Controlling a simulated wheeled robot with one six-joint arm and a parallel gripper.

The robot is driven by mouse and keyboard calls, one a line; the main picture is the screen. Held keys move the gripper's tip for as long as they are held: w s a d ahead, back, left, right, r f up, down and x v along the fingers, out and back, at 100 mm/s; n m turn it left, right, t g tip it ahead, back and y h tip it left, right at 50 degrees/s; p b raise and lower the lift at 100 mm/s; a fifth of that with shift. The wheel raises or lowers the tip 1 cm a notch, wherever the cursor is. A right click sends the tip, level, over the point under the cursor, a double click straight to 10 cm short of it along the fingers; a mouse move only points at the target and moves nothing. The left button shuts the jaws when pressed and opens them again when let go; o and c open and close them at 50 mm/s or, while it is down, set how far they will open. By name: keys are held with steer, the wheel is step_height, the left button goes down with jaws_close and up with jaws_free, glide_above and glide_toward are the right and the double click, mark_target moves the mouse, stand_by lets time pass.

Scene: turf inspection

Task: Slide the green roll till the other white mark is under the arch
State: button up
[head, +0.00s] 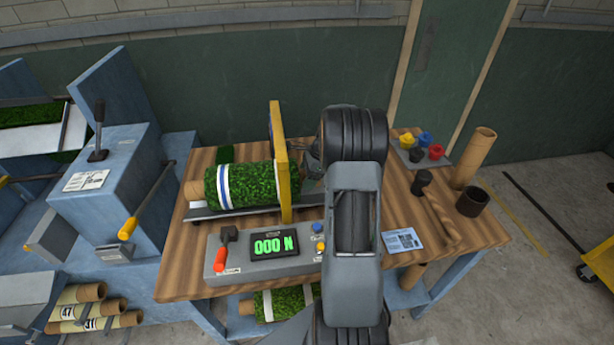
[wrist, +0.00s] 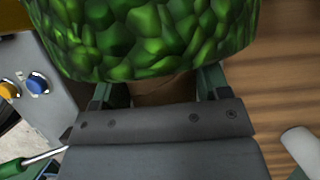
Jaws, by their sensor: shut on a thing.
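The green roll (head: 240,184) lies on a grey cradle on the wooden bench, with its brown core showing at the left end. A white mark (head: 223,187) edged in blue rings it, left of the yellow arch (head: 284,175) and apart from it. The roll passes through the arch; no white mark shows under it. My gripper (head: 312,160) is right of the arch, partly hidden by my arm. In the wrist view, my gripper (wrist: 160,90) is shut on the roll's brown core (wrist: 163,91), just below the green turf (wrist: 150,35).
A grey console with a display (head: 274,246) reading "000 N" and a red-handled lever (head: 221,262) stands in front of the roll. On the right are a tray of coloured knobs (head: 425,150), a tall cardboard tube (head: 474,158) and a dark cup (head: 472,202).

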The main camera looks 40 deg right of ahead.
steer(key=shift+c, duration=1.4)
steer(key=o, duration=1.7)
steer(key=shift+c, duration=0.2)
steer(key=shift+r, duration=0.15)
steer(key=v, duration=1.3)
steer(key=shift+r+b, duration=0.25)
steer(key=shift+b, duration=0.2)
steer(key=shift+s+d, duration=0.1)
steer(key=shift+d, duration=0.05)
